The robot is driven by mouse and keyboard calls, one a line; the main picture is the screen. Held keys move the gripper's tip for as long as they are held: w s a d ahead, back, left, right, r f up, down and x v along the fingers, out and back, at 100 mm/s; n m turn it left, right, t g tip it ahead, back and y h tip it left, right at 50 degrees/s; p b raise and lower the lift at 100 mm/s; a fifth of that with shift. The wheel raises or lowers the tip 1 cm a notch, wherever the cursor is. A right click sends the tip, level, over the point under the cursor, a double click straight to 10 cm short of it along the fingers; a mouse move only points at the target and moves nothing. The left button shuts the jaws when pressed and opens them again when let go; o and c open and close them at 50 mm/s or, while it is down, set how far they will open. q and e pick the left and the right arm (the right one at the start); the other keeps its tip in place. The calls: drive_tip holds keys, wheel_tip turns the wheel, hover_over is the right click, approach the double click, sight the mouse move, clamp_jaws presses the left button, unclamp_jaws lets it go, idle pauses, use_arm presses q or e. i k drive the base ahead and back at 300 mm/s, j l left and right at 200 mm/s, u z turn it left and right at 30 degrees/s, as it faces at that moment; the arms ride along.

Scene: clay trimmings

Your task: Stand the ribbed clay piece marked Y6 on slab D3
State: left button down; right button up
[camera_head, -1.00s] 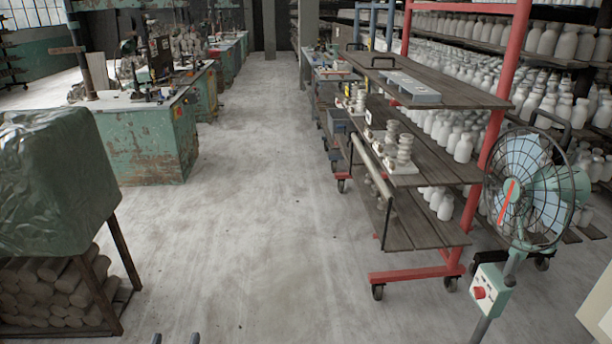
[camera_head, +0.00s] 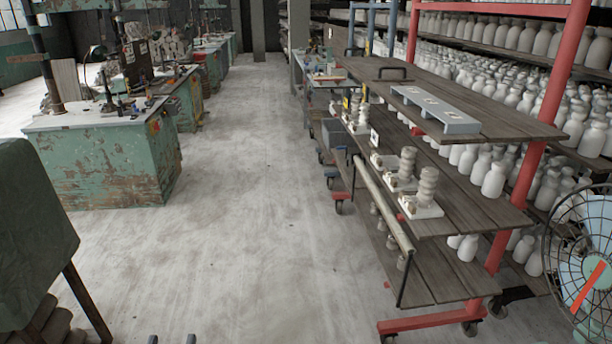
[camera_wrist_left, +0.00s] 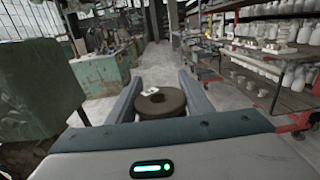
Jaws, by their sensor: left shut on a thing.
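In the head view only the fingertips of the left gripper (camera_head: 172,339) show at the bottom edge, well away from the cart. On the cart's middle shelf stand pale slabs with ribbed clay stacks; the nearest slab (camera_head: 434,212) and one behind it (camera_head: 386,183) bear them. The slab marks are too small to read. My right gripper is out of view.
The red-framed cart (camera_head: 425,324) stands to the right, with a grey rack (camera_head: 460,127) on its top shelf. A fan (camera_head: 590,255) is at the right edge. A covered stand (camera_head: 35,235) is at left. The floor (camera_head: 245,220) between is clear.

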sight(389, 161)
drive_tip(key=i+z, duration=0.25)
drive_tip(key=i+j+z, duration=0.25)
drive_tip(key=i, duration=0.25)
drive_tip(key=i+j+z, duration=0.5)
drive_tip(key=z, duration=0.15)
drive_tip(key=i+j+z, duration=0.65)
drive_tip(key=z, duration=0.2)
drive_tip(key=i+j+z, duration=0.15)
drive_tip(key=j+z, duration=0.25)
drive_tip(key=j, duration=0.35)
drive_tip(key=i+j+z, duration=0.1)
drive_tip(key=j+z, duration=0.3)
drive_tip(key=j, duration=0.4)
